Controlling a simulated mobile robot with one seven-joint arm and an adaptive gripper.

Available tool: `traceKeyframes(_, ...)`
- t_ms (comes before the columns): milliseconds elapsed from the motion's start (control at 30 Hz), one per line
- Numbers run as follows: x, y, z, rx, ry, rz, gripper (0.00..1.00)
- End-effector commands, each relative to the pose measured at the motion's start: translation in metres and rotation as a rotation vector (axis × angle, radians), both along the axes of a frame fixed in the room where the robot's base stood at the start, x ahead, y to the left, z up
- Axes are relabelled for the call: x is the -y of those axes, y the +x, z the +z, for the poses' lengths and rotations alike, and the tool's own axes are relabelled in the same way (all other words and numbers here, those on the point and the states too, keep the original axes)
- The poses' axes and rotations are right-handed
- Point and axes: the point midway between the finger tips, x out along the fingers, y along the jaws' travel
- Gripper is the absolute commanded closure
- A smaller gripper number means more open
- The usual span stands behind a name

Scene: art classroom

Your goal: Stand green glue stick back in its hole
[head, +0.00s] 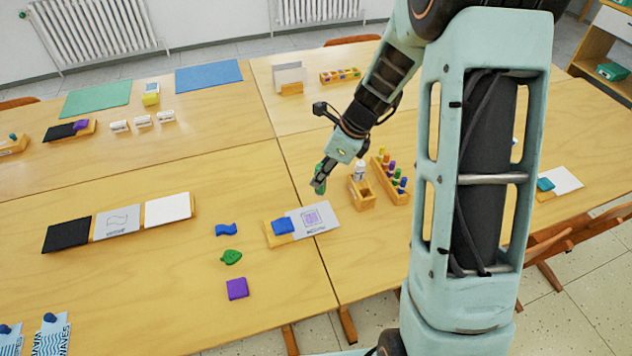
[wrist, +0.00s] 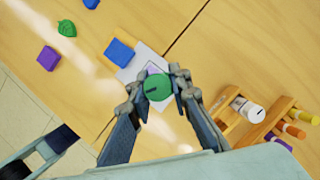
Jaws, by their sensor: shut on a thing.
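My gripper (head: 318,184) is shut on the green glue stick (head: 322,171), held above the table left of the small wooden holder. In the wrist view, the green glue stick (wrist: 158,87) shows as a round green end with a dark mark, between the fingertips of my gripper (wrist: 157,90). The small wooden holder (head: 361,203) has a white glue stick (head: 359,170) standing at its back and an open hollow in front. In the wrist view, the white glue stick (wrist: 249,110) is right of my gripper. The held stick's lower end is hard to see.
A wooden rack (head: 398,195) with several coloured pieces stands just right of the holder. A grey card (head: 325,222) and a blue block (head: 283,226) on a wooden stand lie below my gripper. A green leaf piece (head: 231,257) and purple block (head: 237,289) are farther left.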

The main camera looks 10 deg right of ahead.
Motion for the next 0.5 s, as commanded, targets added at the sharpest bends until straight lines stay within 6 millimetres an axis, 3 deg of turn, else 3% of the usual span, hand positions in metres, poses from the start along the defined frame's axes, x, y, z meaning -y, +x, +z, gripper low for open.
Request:
traceKeyframes(33,0.019,0.005,0.0,0.001,0.001,-0.134,1.0)
traceKeyframes(200,0.071,0.018,0.003,0.002,0.0,-0.528,1.0)
traceKeyframes(333,0.1,0.022,0.005,0.002,0.0,-0.736,1.0)
traceKeyframes(500,0.122,0.023,0.007,0.001,0.0,-0.895,1.0)
